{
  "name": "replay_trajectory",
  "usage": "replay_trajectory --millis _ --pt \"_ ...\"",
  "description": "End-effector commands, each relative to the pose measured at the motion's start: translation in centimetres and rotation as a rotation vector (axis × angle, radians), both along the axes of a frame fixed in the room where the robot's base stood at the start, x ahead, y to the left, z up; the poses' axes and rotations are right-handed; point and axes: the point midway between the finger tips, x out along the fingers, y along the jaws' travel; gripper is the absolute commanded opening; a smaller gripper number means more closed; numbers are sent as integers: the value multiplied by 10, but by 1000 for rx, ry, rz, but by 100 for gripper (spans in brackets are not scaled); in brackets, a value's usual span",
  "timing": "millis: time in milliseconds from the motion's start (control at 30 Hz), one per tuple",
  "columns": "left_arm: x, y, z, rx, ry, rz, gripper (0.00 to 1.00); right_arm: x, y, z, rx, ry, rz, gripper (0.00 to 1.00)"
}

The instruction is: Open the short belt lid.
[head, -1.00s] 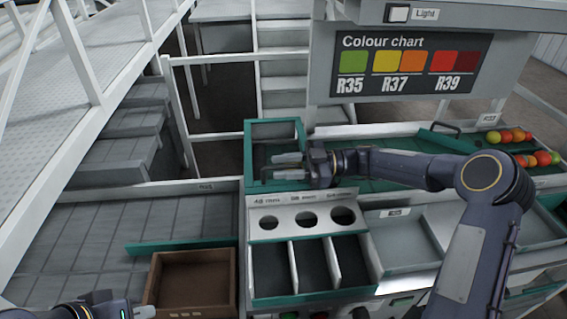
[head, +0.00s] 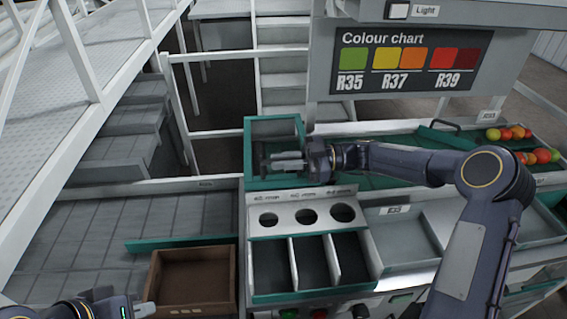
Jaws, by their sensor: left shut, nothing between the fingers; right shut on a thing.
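The short belt lid (head: 272,128) is the green-edged panel at the back centre, over the small green-framed box. My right gripper (head: 280,162) lies over it, coming in from the right, and is shut on the lid's dark handle (head: 262,158). The fingers and wrist hide part of the handle and lid. The lid appears tilted up, but its exact angle is hard to tell. My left gripper (head: 147,309) is at the bottom left edge, shut and empty, beside the brown crate and well away from the lid.
A brown crate (head: 154,283) stands at front left. A panel with three round holes (head: 287,213) and dark bins lie in front of the lid. Another green lid with a black handle (head: 446,124) and several tomatoes (head: 508,133) are at right. The colour chart (head: 408,62) hangs above.

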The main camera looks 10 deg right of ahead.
Motion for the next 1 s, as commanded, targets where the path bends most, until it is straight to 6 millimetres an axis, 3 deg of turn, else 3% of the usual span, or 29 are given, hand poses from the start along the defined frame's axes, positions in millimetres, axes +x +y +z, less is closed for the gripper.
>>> replay_trajectory --millis 167,333,600,800,1000 --pt "0 0 0 0 0 0 0 6 0 25 -2 71 -1 0" --pt "0 0 6 0 0 0 0 19 0 63 0 189 -1 0" --pt "0 0 33 0 0 0 0 50 0 119 1 391 0 0" --pt "0 0 55 0 0 0 0 71 0 145 1 506 0 0" --pt "0 0 67 0 0 0 0 84 0 157 1 572 -1 0"
